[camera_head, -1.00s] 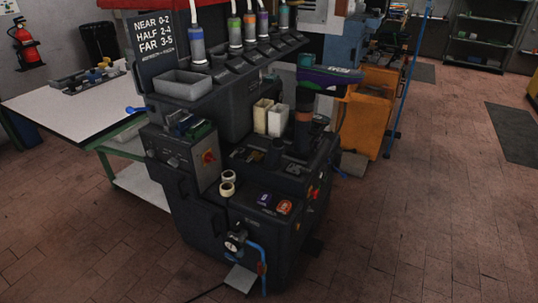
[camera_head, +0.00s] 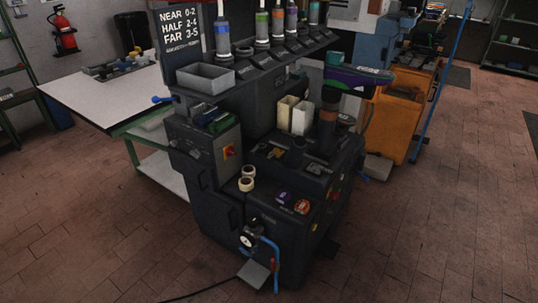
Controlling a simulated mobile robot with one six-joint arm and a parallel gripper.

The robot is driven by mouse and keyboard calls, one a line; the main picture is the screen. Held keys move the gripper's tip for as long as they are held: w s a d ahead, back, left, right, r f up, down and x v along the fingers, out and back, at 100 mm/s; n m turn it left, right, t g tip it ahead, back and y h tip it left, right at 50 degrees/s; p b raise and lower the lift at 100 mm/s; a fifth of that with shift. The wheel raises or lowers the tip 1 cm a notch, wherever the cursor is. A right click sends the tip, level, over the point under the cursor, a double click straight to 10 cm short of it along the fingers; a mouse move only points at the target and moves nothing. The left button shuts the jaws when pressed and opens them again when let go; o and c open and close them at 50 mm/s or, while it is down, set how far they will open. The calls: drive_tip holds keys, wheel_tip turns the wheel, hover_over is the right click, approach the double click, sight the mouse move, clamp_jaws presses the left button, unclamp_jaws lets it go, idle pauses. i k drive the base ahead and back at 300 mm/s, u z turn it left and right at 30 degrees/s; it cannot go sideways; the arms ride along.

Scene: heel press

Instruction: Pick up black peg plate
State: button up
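No black peg plate can be made out with certainty. The dark heel press (camera_head: 222,218) stands in the middle of the head view, and small dark parts (camera_head: 277,153) lie on its black work surface, too small to tell apart. A dark upright post (camera_head: 326,128) with a brown band rises at the right of that surface. My gripper is not in view.
The press carries a grey bin (camera_head: 205,77), cream containers (camera_head: 302,117), tape rolls (camera_head: 246,183) and a row of bottles. A white-topped table (camera_head: 85,98) stands behind left. An orange machine (camera_head: 395,125) stands behind right.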

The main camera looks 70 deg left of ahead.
sight(261, 146)
drive_tip(key=z, duration=0.85)
drive_tip(key=k, duration=1.95)
drive_tip(key=u, duration=1.55)
